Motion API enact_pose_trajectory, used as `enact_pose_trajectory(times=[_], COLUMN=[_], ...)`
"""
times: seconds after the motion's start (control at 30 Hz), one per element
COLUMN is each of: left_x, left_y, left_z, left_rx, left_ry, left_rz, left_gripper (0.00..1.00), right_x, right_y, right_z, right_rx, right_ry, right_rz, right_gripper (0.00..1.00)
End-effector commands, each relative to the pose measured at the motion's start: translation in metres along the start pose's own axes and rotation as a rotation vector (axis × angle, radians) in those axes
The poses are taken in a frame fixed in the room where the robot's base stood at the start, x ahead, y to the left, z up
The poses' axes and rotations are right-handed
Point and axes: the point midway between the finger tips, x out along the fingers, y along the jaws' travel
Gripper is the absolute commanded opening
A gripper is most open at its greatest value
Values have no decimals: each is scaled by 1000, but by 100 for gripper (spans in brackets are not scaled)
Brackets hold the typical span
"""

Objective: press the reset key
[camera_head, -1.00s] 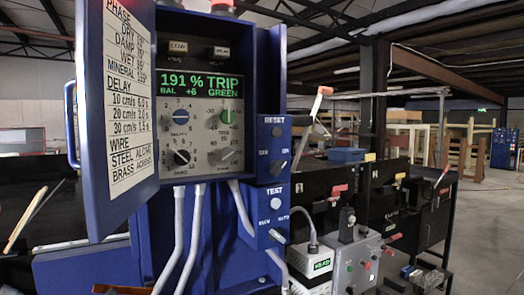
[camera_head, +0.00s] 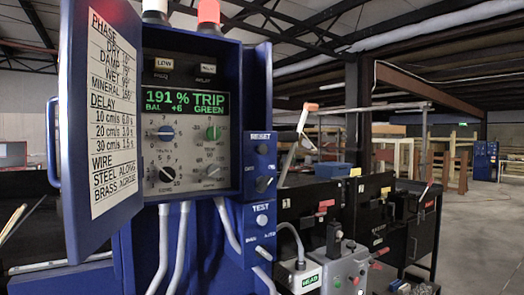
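The reset panel is a small blue box (camera_head: 250,170) on the right side of the blue detector cabinet (camera_head: 257,95), labelled RESET at its top. A round light grey button (camera_head: 263,149) sits just under that label. A dark rotary switch (camera_head: 263,184) sits below the button. The green display (camera_head: 185,102) inside the cabinet reads 191 % TRIP, BAL +6, GREEN. The TEST box below has a pale round button (camera_head: 262,220) and a small switch (camera_head: 263,252). Neither of my grippers is in view.
The cabinet door (camera_head: 103,130), bearing a printed chart, stands open at left. Grey conduits (camera_head: 170,245) run down below the cabinet. A red-tipped lever (camera_head: 300,125) and a grey control box (camera_head: 345,270) stand right of the panel. Open floor (camera_head: 480,235) lies at far right.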

Motion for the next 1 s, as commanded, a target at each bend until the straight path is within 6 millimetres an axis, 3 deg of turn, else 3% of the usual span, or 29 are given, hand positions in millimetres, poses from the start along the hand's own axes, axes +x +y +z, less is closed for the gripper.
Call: enact_pose_trajectory(times=[0.03, 0.27, 1.0], left_x=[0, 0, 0], left_y=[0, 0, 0], left_z=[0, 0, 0], left_rx=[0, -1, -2], left_ry=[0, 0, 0], left_rz=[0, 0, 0], left_gripper=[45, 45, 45], right_x=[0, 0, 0], right_y=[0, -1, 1], right_z=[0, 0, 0], right_rx=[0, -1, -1], right_ry=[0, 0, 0], right_rz=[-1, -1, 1], right_gripper=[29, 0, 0])
